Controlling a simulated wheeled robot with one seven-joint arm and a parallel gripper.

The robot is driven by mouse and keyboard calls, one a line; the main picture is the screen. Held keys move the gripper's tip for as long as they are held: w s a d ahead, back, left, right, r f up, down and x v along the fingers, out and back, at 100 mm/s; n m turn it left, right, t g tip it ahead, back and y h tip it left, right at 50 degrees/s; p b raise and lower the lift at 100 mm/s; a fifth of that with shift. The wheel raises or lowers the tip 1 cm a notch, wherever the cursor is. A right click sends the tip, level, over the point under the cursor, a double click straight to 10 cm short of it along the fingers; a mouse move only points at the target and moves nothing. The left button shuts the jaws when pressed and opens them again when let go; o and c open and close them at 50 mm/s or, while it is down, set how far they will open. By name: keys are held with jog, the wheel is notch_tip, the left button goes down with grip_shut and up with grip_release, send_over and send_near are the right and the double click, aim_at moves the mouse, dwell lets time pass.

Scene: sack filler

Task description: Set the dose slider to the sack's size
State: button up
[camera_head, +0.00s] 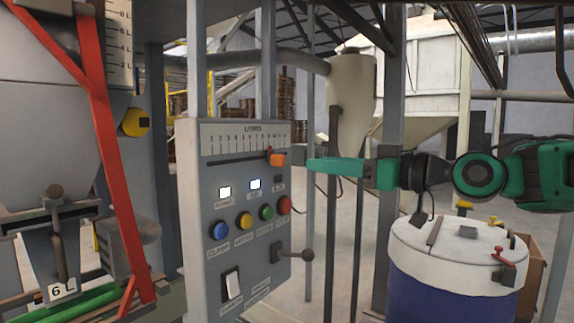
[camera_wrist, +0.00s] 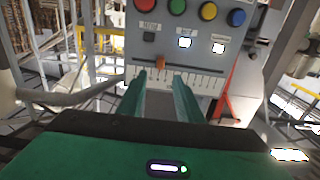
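The dose slider's orange knob (camera_head: 277,159) sits near the right, high-number end of its slot, under a scale marked LITRES (camera_head: 250,138) on the grey control panel (camera_head: 212,260). My gripper (camera_head: 312,164) is just right of the knob, at about its height. In the wrist view the two green fingers (camera_wrist: 159,88) are spread, with the knob (camera_wrist: 160,62) ahead of the gap between them and nothing held. A white label reading 6 L (camera_head: 62,290) shows at lower left, below the hopper. I cannot clearly tell a sack there.
The panel has two lit displays, a dark one, several coloured buttons (camera_head: 244,221), a white rocker switch (camera_head: 232,284) and a protruding lever (camera_head: 294,254). A blue drum with a white lid (camera_head: 455,242) stands below my arm.

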aim_at(284, 160)
jog(key=x, duration=1)
jog(key=shift+w+a, duration=0.15)
jog(key=shift+a, duration=0.05)
grip_shut()
